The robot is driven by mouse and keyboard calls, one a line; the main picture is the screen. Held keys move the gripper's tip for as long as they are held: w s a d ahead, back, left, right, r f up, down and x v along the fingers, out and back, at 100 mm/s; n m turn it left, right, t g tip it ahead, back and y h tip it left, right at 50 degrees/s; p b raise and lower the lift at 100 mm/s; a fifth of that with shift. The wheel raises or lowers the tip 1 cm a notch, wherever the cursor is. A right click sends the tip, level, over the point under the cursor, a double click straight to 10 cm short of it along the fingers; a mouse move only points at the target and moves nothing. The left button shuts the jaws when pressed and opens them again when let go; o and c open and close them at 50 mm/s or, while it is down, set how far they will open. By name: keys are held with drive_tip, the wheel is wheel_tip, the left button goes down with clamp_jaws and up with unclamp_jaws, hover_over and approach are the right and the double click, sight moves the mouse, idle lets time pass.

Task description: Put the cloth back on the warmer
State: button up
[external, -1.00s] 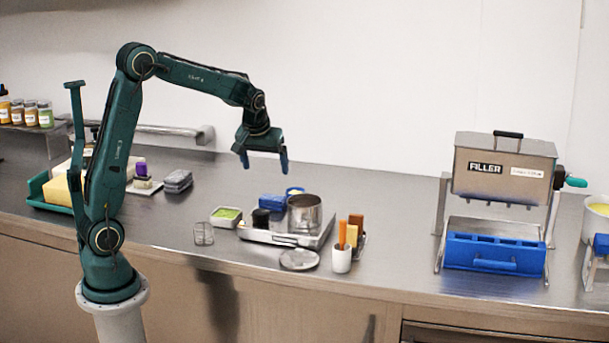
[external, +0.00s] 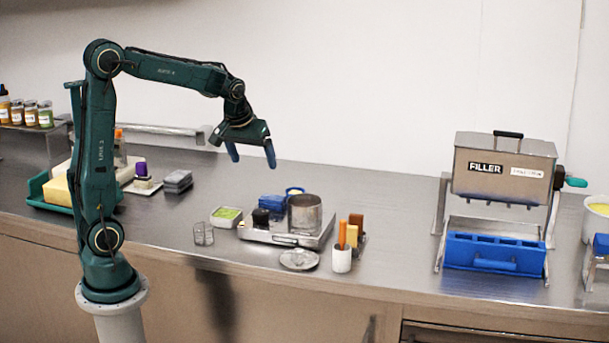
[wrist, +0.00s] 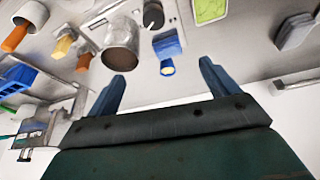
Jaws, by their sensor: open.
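My gripper (external: 251,158) is open and empty, high above the bench behind the low steel unit. Its two blue fingers also show apart in the wrist view (wrist: 163,78). The low steel unit (external: 292,239), which looks like the warmer, carries a metal pot (external: 304,214) and a black cylinder. A blue item (external: 271,203), perhaps the cloth, lies at its back left; it also shows in the wrist view (wrist: 167,43). A grey folded stack (external: 178,181) lies farther left and could also be cloth. I cannot tell which is the cloth.
A small blue-rimmed cup (external: 294,191) stands behind the pot. A green-filled tray (external: 226,216), a wire holder (external: 204,234), a round lid (external: 299,260) and a white cup of tools (external: 342,259) surround the unit. The filler (external: 502,168) stands right.

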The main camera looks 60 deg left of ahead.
drive_tip(key=s+d+m+t+h, duration=0.1)
drive_tip(key=s+d+m, duration=0.2)
drive_tip(key=s, duration=0.8)
drive_tip(key=s+d+r+m+h, duration=0.1)
drive_tip(key=s+d+m, duration=0.3)
drive_tip(key=s+d, duration=0.3)
drive_tip(key=s, duration=0.4)
drive_tip(key=shift+s+d+r+t+h, duration=0.2)
drive_tip(key=shift+r+t+h, duration=0.1)
drive_tip(key=shift+t, duration=0.1)
